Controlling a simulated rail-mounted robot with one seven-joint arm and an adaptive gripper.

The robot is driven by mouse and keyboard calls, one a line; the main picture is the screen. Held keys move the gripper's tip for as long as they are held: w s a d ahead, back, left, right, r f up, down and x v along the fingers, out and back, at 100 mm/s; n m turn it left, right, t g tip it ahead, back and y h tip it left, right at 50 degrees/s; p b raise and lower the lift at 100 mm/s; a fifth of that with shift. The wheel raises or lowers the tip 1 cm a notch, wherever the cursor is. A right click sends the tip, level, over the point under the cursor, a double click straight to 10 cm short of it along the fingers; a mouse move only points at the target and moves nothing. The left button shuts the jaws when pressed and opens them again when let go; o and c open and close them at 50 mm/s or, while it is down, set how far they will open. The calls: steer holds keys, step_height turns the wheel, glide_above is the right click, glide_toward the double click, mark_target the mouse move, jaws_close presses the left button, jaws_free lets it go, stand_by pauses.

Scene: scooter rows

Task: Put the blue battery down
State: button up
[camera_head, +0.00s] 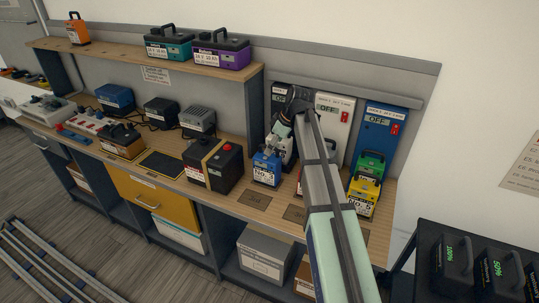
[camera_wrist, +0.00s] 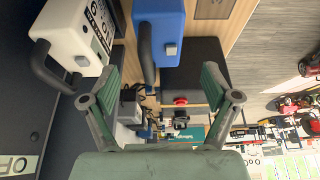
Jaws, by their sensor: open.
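The blue battery (camera_head: 266,168) stands upright on the wooden bench, in front of the charger row. Its blue body (camera_wrist: 170,18) and dark handle (camera_wrist: 147,52) show at the top of the wrist view. My gripper (camera_head: 279,136) is just above and behind it in the head view. In the wrist view my gripper (camera_wrist: 159,78) is open, with its green fingers wide apart. The handle's end shows between the fingertips, nearer the left one; I cannot tell the depth. Nothing is held.
A white battery (camera_wrist: 68,28) is close beside the left finger. A black box with a red button (camera_head: 212,165) stands left of the blue battery. Green (camera_head: 371,163) and yellow (camera_head: 364,193) batteries stand to the right. A marked bench spot (camera_head: 254,200) in front is bare.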

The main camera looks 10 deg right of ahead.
steer(key=shift+b+v, duration=0.3)
steer(key=shift+v, duration=2.25)
